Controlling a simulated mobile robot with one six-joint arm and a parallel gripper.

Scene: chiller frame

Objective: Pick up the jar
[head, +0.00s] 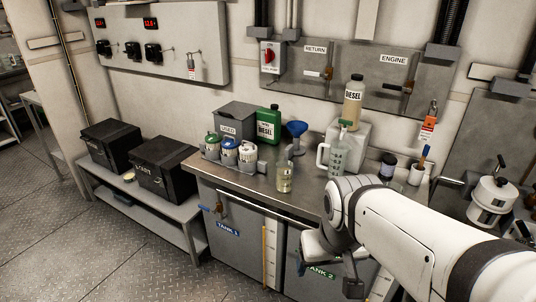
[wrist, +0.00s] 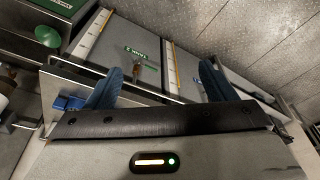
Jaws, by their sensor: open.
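A clear glass jar (head: 285,178) with yellowish contents stands upright on the metal counter (head: 262,181), near its front edge. A dark jar with a pale label (head: 388,166) stands further right on the counter. My gripper (wrist: 161,68) is open, with two blue fingers spread apart and nothing between them in the wrist view. That view shows the tank fronts with the TANK 2 label (wrist: 136,51) beyond the fingers, and no glass jar that I can make out. In the head view my gripper is below the counter edge, right of the glass jar, its fingers mostly hidden by my arm.
A measuring jug (head: 338,158) and blue funnel (head: 295,131) stand behind the glass jar. A rack of small containers (head: 229,152) is to its left. A diesel bottle (head: 353,103) stands on a pale block. Black boxes (head: 162,168) sit on the low bench.

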